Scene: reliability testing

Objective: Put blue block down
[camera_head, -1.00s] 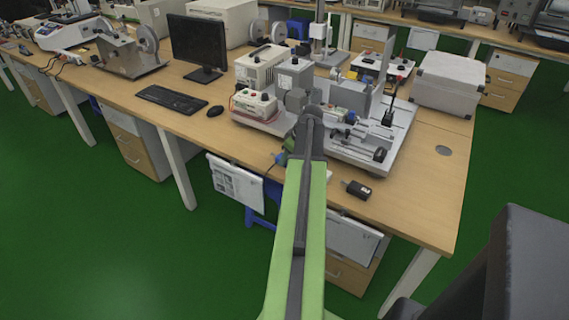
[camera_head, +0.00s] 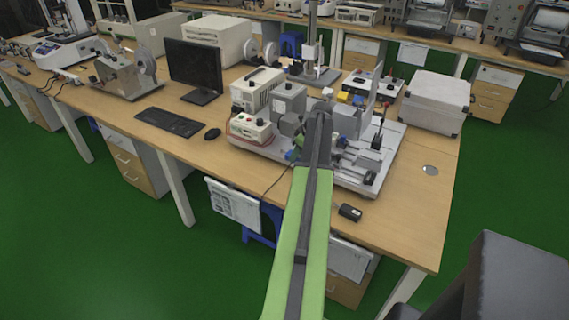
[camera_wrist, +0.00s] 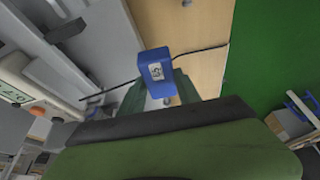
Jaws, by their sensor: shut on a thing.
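The blue block (camera_wrist: 157,72), with a small white label on one face, is in the middle of the wrist view. My gripper (camera_wrist: 160,88) is shut on it, with dark green fingers on either side of the block's lower part. A wooden tabletop (camera_wrist: 185,25) shows beyond it; I cannot tell the gap between block and table. In the head view my arm reaches over the front edge of the wooden workbench (camera_head: 405,215) towards a test rig. There the arm largely hides the gripper, and I cannot make out the block clearly.
The test rig's grey plate (camera_head: 350,178) carries several devices close to my arm. A black box (camera_head: 349,212) lies near the bench's front edge. A light grey case (camera_head: 437,101) stands right of the rig. A monitor (camera_head: 195,66) and keyboard (camera_head: 171,122) are left. Bare wood lies at front right.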

